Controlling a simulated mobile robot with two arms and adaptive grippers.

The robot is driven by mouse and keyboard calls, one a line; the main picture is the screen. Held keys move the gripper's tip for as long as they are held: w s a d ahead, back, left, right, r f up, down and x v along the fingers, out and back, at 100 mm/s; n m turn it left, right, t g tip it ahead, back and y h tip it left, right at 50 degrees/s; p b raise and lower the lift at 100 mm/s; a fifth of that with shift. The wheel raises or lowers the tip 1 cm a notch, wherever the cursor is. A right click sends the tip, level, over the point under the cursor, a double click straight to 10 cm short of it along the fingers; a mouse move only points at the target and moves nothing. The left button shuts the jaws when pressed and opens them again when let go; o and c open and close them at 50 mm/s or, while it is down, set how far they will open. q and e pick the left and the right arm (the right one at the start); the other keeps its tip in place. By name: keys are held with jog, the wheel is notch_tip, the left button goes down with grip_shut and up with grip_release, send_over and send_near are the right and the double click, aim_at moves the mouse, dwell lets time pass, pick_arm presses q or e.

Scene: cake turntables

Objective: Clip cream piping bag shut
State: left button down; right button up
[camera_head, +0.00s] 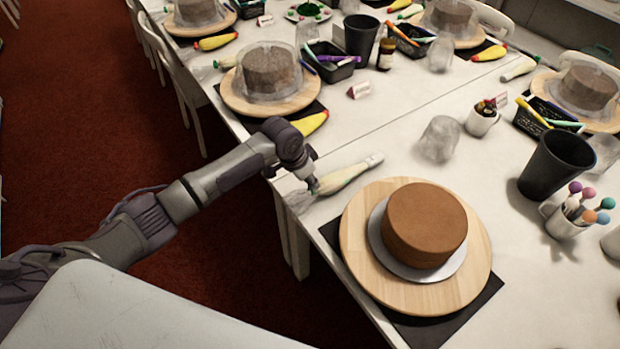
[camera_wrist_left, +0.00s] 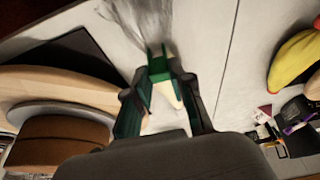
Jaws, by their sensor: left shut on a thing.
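The cream piping bag (camera_head: 345,176) lies on the white table behind the cake. Its nozzle end points right and its clear, crumpled open end lies near the table's left edge. My left gripper (camera_head: 312,183) is over the bag's left part. In the left wrist view, the gripper (camera_wrist_left: 162,98) is shut on a green clip (camera_wrist_left: 158,66), which sits at the bag where the cream part (camera_wrist_left: 168,91) meets the clear plastic (camera_wrist_left: 140,25). I cannot tell whether the clip's jaws are closed around the bag. My right gripper is not in view.
A brown cake (camera_head: 425,222) stands on a wooden turntable (camera_head: 365,265) over a dark mat. A yellow piping bag (camera_head: 311,124) lies behind my arm.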

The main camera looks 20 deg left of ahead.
pick_arm(q)
jog(key=shift+f+p, duration=0.1)
jog(key=shift+p, duration=0.2)
jog(key=shift+f+b, duration=0.4)
jog(key=shift+f, duration=0.95)
dwell(1.3)
jog(key=shift+s, duration=0.1)
jog(key=c, duration=0.9)
grip_release()
notch_tip(320, 180, up, 6)
jog(key=p, duration=0.6)
jog(key=shift+p, duration=0.4)
